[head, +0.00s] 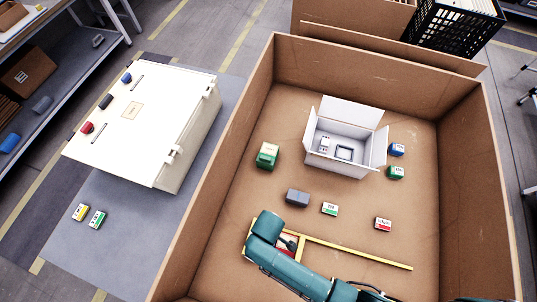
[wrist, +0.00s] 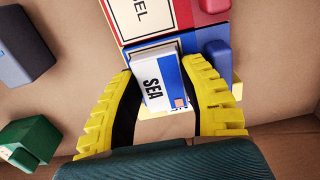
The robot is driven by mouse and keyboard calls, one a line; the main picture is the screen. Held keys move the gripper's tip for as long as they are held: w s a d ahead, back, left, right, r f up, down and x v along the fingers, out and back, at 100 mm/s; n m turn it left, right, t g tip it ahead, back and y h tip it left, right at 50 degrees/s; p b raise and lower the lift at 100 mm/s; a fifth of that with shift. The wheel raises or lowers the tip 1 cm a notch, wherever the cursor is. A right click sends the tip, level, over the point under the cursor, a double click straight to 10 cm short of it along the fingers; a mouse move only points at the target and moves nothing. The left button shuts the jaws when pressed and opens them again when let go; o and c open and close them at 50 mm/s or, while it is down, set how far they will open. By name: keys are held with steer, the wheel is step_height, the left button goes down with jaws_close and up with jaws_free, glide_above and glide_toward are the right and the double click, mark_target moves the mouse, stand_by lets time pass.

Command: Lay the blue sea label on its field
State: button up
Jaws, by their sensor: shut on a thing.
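The blue sea label (wrist: 158,88), a white and blue block with SEA printed on it, is between the yellow fingers of my gripper (wrist: 163,70) in the wrist view. The fingers press on both its sides. Beyond and partly behind it is a blue block (wrist: 219,67) with a cream field (wrist: 133,52), beside a red block (wrist: 213,35) with a cream printed field. The label covers part of the blue block's field; I cannot tell if they touch. In the head view my arm hides the gripper and label.
A large cardboard box (head: 478,160) surrounds the work area. Inside it stand an open white box (head: 340,165), a green block (head: 267,155), a grey block (head: 297,197) and several small labelled blocks, including a red and white one (head: 383,224). A yellow strip (head: 355,255) runs beside my arm.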

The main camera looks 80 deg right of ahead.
steer(key=o, duration=0.9)
steer(key=shift+c, duration=0.2)
step_height(320, 180, up, 12)
